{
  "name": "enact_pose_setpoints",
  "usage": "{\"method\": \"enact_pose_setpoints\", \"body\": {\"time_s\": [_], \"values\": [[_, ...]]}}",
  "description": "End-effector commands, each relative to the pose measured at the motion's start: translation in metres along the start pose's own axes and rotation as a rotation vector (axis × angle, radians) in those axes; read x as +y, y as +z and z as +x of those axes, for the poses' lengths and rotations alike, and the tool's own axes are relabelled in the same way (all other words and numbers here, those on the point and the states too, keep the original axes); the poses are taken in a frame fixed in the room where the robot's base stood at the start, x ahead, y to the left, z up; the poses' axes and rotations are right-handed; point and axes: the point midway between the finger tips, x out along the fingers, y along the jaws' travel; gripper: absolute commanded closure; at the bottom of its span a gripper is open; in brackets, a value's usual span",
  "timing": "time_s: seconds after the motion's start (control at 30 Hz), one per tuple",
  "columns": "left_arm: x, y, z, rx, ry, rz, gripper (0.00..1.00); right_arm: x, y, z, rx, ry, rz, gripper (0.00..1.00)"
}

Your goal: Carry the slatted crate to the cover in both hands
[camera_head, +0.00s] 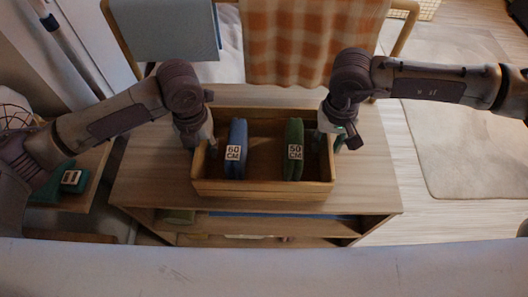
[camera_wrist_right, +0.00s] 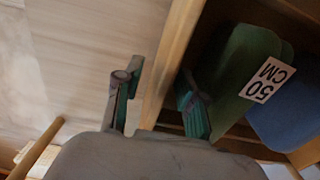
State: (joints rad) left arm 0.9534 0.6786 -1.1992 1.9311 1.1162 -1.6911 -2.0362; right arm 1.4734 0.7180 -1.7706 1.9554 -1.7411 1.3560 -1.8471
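The wooden crate (camera_head: 262,188) sits on a wooden shelf top. It holds a blue folded item (camera_head: 236,140) labelled 60 CM and a green folded item (camera_head: 294,140) labelled 50 CM. My left gripper (camera_head: 203,140) is at the crate's left end; its fingers are largely hidden. My right gripper (camera_head: 341,138) is at the right end. In the right wrist view its spread fingers (camera_wrist_right: 160,98) straddle the crate's end wall (camera_wrist_right: 172,65), one outside with a gap, one inside near the green item. I cannot tell which cloth is the cover.
An orange checkered cloth (camera_head: 305,40) and a blue-grey cloth (camera_head: 165,30) hang over a wooden rail behind the shelf top (camera_head: 368,180). Another green item (camera_head: 75,182) lies on a surface at left. A pale rug (camera_head: 465,150) covers the floor at right.

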Motion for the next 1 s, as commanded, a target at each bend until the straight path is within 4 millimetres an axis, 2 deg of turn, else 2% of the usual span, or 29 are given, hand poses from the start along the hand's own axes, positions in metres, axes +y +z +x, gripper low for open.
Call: {"method": "enact_pose_setpoints", "body": {"time_s": [0.2,0.57,0.8,1.0], "values": [[0.000,0.000,0.020,0.000,-0.001,0.001,0.60,-0.001,0.000,0.020,-0.001,-0.001,-0.001,0.60],[0.000,0.001,0.023,-0.001,0.000,0.000,0.60,0.000,0.000,0.024,0.000,0.000,0.000,0.60],[0.000,0.000,0.023,-0.001,-0.001,0.001,1.00,0.000,0.000,0.023,0.000,0.000,0.000,1.00],[0.000,0.000,0.023,-0.001,0.000,0.000,1.00,0.000,0.000,0.023,0.000,0.000,0.000,1.00]]}}
